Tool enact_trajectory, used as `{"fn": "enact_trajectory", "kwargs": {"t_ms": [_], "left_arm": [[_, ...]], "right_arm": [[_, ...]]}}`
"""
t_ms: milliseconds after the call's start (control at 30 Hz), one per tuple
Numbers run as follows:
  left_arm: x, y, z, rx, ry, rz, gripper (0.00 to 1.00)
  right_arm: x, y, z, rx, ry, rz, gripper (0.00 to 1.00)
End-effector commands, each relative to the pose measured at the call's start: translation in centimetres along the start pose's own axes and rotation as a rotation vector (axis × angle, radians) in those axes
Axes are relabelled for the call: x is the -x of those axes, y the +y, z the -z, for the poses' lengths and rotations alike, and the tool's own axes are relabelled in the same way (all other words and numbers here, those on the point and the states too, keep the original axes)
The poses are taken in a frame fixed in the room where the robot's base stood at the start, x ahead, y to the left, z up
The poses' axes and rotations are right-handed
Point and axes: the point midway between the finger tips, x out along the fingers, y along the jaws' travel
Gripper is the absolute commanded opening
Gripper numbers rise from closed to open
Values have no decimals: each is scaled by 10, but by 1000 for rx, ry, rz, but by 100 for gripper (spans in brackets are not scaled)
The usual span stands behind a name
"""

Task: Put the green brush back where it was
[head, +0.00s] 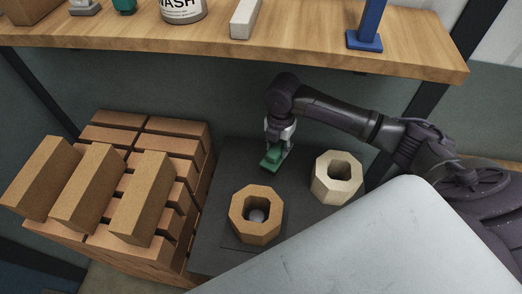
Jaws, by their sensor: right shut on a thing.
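The green brush (272,158) shows in the head view as a small green block under my right gripper (277,143). My right gripper is shut on it and points down over the dark grey surface, behind the octagonal blocks. I cannot tell whether the brush touches that surface. The fingers hide part of the brush. My left gripper is not in the head view.
An orange octagonal block (240,214) with a hole stands in front, and a pale one (323,181) stands to the right. Stacked bricks (170,145) fill the left. A wooden shelf (290,45) above holds a blue stand (366,40), a white bar (244,18) and a can (183,8).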

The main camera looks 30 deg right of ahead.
Motion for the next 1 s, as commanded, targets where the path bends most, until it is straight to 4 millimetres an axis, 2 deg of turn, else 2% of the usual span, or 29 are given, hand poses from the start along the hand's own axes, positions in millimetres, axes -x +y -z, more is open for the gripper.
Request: {"fn": "enact_trajectory", "kwargs": {"t_ms": [100, 300, 467, 700, 1000], "left_arm": [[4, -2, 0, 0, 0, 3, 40], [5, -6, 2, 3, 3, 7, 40], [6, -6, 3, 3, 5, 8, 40], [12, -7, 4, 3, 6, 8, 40], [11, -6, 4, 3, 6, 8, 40]], "right_arm": [[-14, 29, -3, -2, 3, -2, 4], [-32, 56, -8, -2, 1, 0, 4], [-42, 60, -8, -1, -1, 2, 4], [-73, 59, -8, -1, -1, 2, 4], [-76, 59, -9, -1, -2, 0, 4]]}}
